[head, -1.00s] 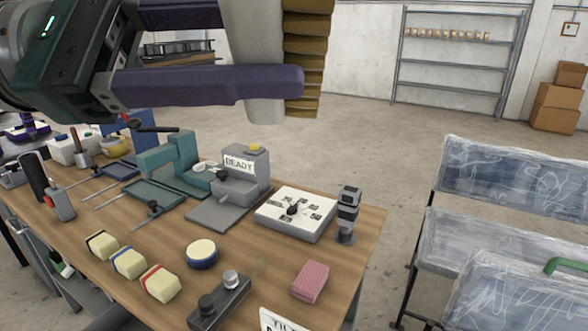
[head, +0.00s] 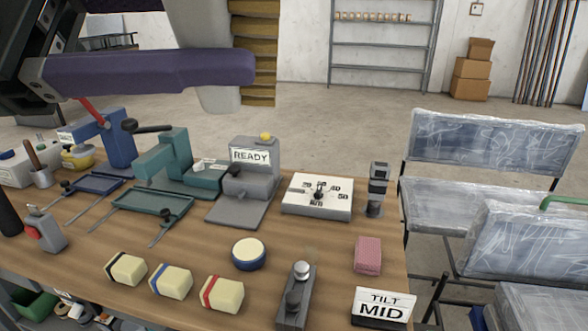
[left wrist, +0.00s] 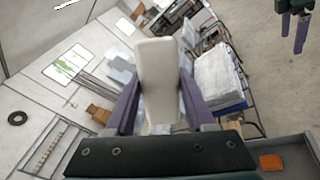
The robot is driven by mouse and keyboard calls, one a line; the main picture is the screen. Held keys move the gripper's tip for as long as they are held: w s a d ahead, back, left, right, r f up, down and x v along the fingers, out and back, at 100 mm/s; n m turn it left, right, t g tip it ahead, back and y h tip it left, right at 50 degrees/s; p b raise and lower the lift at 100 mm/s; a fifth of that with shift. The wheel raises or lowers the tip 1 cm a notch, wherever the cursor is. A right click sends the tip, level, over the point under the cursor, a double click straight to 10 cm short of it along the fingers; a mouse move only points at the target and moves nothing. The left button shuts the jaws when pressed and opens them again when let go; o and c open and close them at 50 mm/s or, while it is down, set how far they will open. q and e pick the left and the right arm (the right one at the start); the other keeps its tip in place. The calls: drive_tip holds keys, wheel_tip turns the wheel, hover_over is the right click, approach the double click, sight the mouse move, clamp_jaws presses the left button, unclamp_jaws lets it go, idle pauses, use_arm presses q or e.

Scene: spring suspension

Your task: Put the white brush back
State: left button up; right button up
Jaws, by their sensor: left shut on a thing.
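The white brush has a broad white handle (head: 216,98) and a brown ribbed bristle side (head: 254,50). It is held upright in the air above the far side of the workbench, cut off by the top of the head view. My left gripper (head: 215,45) is shut on it, with one purple finger across the front of the white part. In the left wrist view the white brush (left wrist: 158,80) stands between both purple fingers. My right gripper (left wrist: 294,30) shows small at the top right of the left wrist view, its fingers apart and nothing seen between them.
The wooden workbench (head: 215,255) carries a grey READY device (head: 252,170), a white dial box (head: 317,195), several yellowish blocks (head: 170,281), a round tin (head: 248,253), a pink sponge (head: 367,255) and a TILT MID sign (head: 383,306). Plastic-wrapped seats (head: 490,140) stand right of it.

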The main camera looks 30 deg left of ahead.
use_arm(q)
drive_tip(key=d+f+m+g+b, duration=0.1)
drive_tip(key=d+f, duration=0.1)
drive_tip(key=shift+w+d+f+g+b, duration=0.1)
drive_tip(key=shift+d+f+g+b, duration=0.2)
drive_tip(key=shift+g+b, duration=0.1)
drive_tip(key=s+d+f+m+g+y+b, duration=0.1)
drive_tip(key=d+f+m+g+y+b, duration=0.3)
drive_tip(key=f+b, duration=0.45)
drive_tip(key=s+d+f+m+g+y+b, duration=0.1)
drive_tip(key=d+f+m+g+y+b, duration=0.2)
drive_tip(key=f+m+g+b, duration=0.5)
drive_tip(key=w+a+f+t+y+b, duration=0.15)
drive_tip(key=a+f+y+b, duration=0.25)
drive_tip(key=a+f+b, duration=0.4)
drive_tip(key=w+a+f+t+y+b, duration=0.1)
drive_tip(key=a+f+t+y+b, duration=0.3)
drive_tip(key=f, duration=0.7)
drive_tip(key=shift+m+g, duration=0.4)
drive_tip(key=shift+g, duration=0.25)
drive_tip(key=f+b, duration=0.2)
drive_tip(key=f, duration=0.4)
drive_tip(key=f+b, duration=0.2)
drive_tip(key=f, duration=0.4)
drive_tip(key=f+b, duration=0.2)
drive_tip(key=f, duration=0.5)
drive_tip(key=shift+w+a+b, duration=0.1)
drive_tip(key=shift+a+b, duration=0.15)
drive_tip(key=shift+b, duration=0.05)
drive_tip(key=shift+r, duration=0.1)
